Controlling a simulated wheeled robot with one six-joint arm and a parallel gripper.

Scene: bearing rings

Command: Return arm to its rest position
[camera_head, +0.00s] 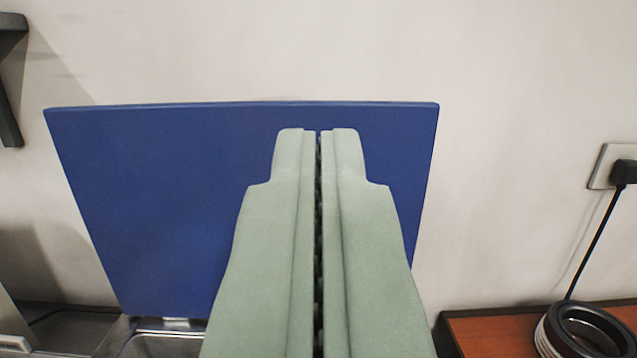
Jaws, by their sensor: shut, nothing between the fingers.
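My gripper (318,134) is in the middle of the view, with its two pale green fingers pressed together along a thin dark seam. It is shut and holds nothing. Its tips point forward, in front of a blue panel (165,190). I cannot tell how far the tips are from the panel. The fingers hide part of the panel's right half and its lower right part. The rest of my arm is not in view.
A wooden surface (490,333) at the lower right bears a black and silver ring-shaped object (585,335). A plug with a black cable (592,245) hangs from a wall socket (604,165). Metal trays (160,345) lie at the lower left. A dark bracket (10,80) is at the upper left.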

